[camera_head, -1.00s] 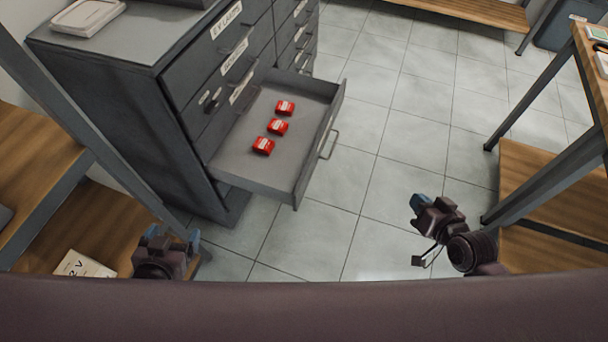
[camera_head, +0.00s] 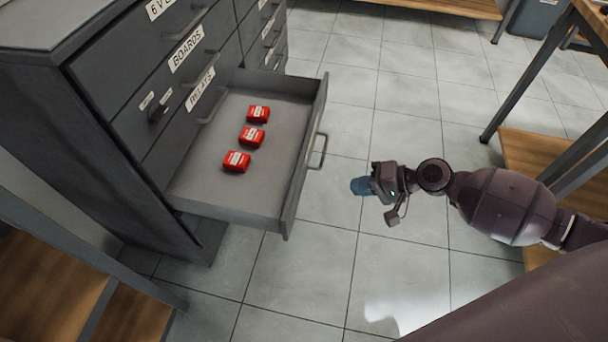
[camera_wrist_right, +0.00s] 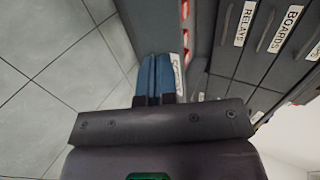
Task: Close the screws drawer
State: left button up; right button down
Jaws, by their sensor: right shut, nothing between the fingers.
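The open drawer (camera_head: 303,165) sticks out from the bottom of the grey cabinet's near column, with a bar handle (camera_head: 319,150) on its front. Three small red boxes (camera_head: 252,137) lie in it in a row. My right gripper (camera_head: 360,186) is shut and empty, a little to the right of the drawer front and apart from it. In the right wrist view my shut blue fingertips (camera_wrist_right: 157,65) point toward the drawer front (camera_wrist_right: 150,22). A white label (camera_wrist_right: 176,70) there is partly hidden by the fingers and hard to read. My left gripper is out of view.
The drawers above, labelled boards and relays (camera_head: 201,88), look shut on the cabinet (camera_head: 75,135). A workbench with a wooden lower shelf (camera_head: 530,160) stands at the right. Wooden shelving (camera_head: 45,290) is at the lower left. Tiled floor (camera_head: 300,275) is clear before the drawer.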

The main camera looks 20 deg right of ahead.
send_near(296, 188)
jog(key=x, duration=0.6)
jog(key=shift+d+f+b, duration=0.3)
jog(key=shift+f+b, duration=0.05)
jog(key=shift+w+a, duration=0.35)
jog(key=shift+a, duration=0.15)
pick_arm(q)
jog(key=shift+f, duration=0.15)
pick_arm(e)
jog(key=shift+a+f, duration=0.1)
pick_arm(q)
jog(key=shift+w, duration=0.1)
pick_arm(e)
jog(key=shift+w, duration=0.1)
